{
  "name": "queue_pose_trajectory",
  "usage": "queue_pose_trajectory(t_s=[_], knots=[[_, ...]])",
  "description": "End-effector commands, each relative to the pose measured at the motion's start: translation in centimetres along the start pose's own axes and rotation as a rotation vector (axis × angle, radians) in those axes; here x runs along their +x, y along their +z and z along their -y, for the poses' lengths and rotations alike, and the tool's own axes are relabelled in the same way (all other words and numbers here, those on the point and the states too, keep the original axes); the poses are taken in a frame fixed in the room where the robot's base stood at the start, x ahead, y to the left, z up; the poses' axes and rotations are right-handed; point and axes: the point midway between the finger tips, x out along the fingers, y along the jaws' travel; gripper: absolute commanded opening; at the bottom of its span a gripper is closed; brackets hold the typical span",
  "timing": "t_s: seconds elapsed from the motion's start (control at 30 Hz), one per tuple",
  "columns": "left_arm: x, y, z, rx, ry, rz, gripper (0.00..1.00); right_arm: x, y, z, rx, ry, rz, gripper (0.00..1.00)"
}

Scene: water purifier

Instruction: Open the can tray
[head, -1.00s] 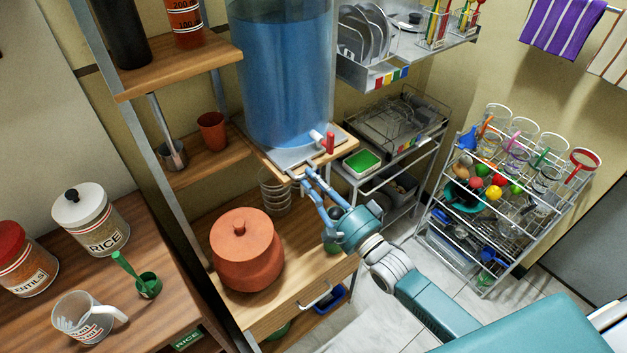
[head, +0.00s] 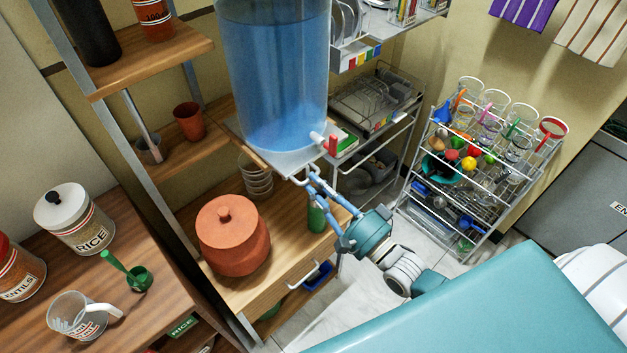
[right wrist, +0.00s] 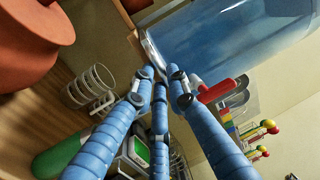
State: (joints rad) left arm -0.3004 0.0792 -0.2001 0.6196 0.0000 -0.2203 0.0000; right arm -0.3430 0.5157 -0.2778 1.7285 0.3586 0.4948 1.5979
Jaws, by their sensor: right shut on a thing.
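The can tray (head: 285,162) is a pale grey plate under the large clear can (head: 272,85) of blue water. Its front part sticks out past the wooden shelf, with the can standing on it. A red-and-white tap (head: 327,143) is at the can's lower right. My right gripper (head: 306,180) is shut at the tray's front handle; the fingers partly hide the handle. In the right wrist view the fingers (right wrist: 160,75) meet at the tray's edge, below the can. My left gripper is not in view.
An orange lidded pot (head: 232,240), clear cups (head: 255,178) and a green bottle (head: 316,216) stand on the lower shelf, below the tray. A wire rack of glasses (head: 480,165) stands to the right. A wooden counter with jars is at left.

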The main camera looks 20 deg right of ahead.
Motion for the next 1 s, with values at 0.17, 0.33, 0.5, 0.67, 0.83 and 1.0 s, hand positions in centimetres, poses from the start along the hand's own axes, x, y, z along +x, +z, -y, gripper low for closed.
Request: queue_pose_trajectory(t_s=[0.17,0.33,0.5,0.67,0.83,1.0], knots=[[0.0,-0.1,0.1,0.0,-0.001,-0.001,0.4,-0.3,0.1,-0.4,0.002,0.009,0.0,0.34],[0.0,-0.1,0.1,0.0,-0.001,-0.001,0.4,-0.2,0.1,-0.3,0.001,0.006,0.0,0.34],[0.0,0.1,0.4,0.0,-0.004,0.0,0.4,-0.6,0.1,-0.3,0.001,0.006,0.0,0.34],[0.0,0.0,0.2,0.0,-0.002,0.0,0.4,-2.9,0.1,-0.3,0.0,0.008,0.001,0.34],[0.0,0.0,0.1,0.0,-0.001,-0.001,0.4,-6.7,0.0,-0.4,0.001,0.011,0.0,0.34],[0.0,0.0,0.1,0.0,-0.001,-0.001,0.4,-10.0,0.0,-0.3,0.001,0.009,0.0,0.34]])
